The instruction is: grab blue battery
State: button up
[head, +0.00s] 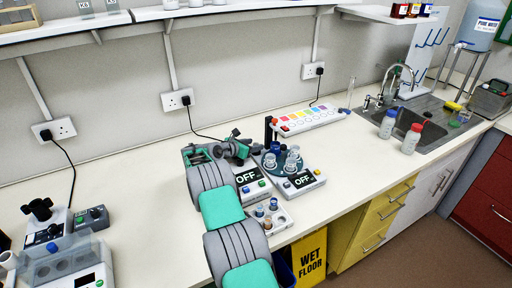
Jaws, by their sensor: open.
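I cannot pick out a blue battery with certainty. A small white tray (284,221) on the bench holds a few short cylinders with blue and orange-brown parts. One cylinder (273,203) has a blue body and a brownish rim, but it is too small to identify. My gripper (243,146) is at the end of my green and grey arm, near the back of the two "OFF" devices. It is up and left of the tray, away from the cylinders. Its fingers are small and partly unclear; it is open, and I see nothing held. My arm hides part of the bench behind it.
A device with a dark round plate (268,164) holding blue and clear vessels stands right of my gripper, its display reading "OFF". A panel with coloured squares (308,120) lies behind. Bottles (411,139) stand by the sink (432,115).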

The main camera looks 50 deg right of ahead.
grip_shut()
dwell(0.5)
